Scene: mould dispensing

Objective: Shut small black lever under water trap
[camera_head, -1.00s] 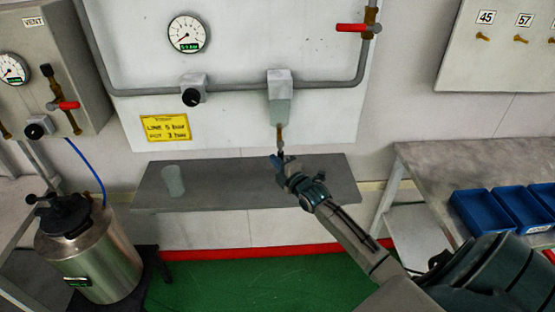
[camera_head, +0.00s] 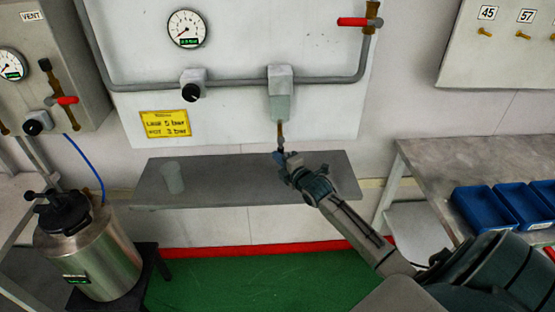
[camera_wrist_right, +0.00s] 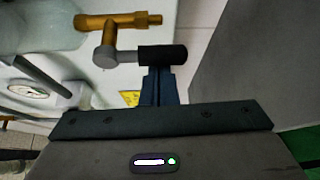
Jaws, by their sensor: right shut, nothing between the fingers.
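The water trap (camera_head: 281,104) hangs from the pipe on the white wall panel, with a brass drain (camera_head: 280,131) below its bowl. In the right wrist view the trap's bowl (camera_wrist_right: 40,30) is at the upper left, beside the brass drain valve (camera_wrist_right: 118,22). The small black lever (camera_wrist_right: 162,54) sticks out sideways from the valve's grey hub. My right gripper (camera_head: 279,157) is just under the drain. In the wrist view its blue fingers (camera_wrist_right: 159,84) are closed together, empty, right at the lever; whether they touch it I cannot tell. My left gripper is out of view.
A grey shelf (camera_head: 225,192) with a clear cup (camera_head: 172,178) lies below the trap. A black regulator knob (camera_head: 191,92) and a yellow sign (camera_head: 165,124) are left of the trap. A metal pot (camera_head: 95,255) stands lower left; blue bins (camera_head: 485,212) sit on the right bench.

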